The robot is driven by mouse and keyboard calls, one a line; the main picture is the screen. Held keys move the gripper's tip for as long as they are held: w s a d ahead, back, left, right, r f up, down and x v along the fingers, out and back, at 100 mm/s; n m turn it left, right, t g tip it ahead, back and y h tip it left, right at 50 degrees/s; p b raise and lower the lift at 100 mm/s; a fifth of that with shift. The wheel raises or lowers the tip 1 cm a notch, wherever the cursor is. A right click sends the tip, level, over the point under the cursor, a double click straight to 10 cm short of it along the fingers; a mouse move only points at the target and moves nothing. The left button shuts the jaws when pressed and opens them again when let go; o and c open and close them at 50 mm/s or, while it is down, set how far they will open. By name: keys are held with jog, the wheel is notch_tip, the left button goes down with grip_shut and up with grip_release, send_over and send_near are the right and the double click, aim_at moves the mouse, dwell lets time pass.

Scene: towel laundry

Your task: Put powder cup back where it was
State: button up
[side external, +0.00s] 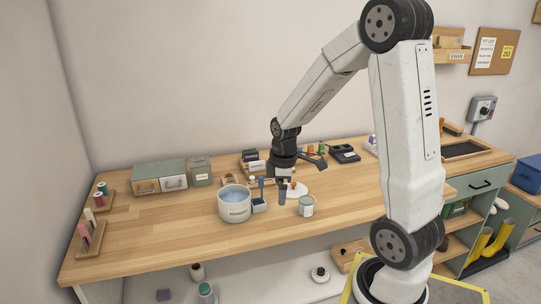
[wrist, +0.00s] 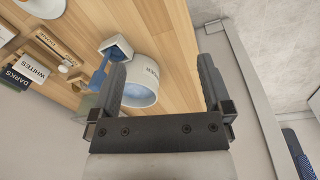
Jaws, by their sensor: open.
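The powder cup looks to be the small blue-and-white square cup (side external: 259,206) with a blue upright handle. It stands on the table against the right side of the round white washer tub (side external: 234,212), which holds blue water. In the wrist view the cup (wrist: 117,46) and its blue handle show just beyond my left finger, beside the tub (wrist: 143,72). My gripper (side external: 284,190) is above the table, to the right of the cup and apart from it. In the wrist view its fingers (wrist: 163,70) are spread, with nothing held between them.
Green and grey boxes (side external: 160,176) stand at the back left. Wooden racks with spools (side external: 92,238) line the left edge. The front of the table is clear.

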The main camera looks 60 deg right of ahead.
jog(key=s+a+f+m+t, duration=0.1)
jog(key=a+m, duration=0.2)
jog(key=a, duration=0.6)
jog(key=s+a+f+m, duration=0.1)
jog(key=a+m, duration=0.1)
jog(key=a, duration=0.6)
jog(key=shift+s+a+m+t+y, duration=0.25)
jog(key=shift+a+m+t+y, duration=0.05)
jog(key=shift+a+m+t, duration=0.1)
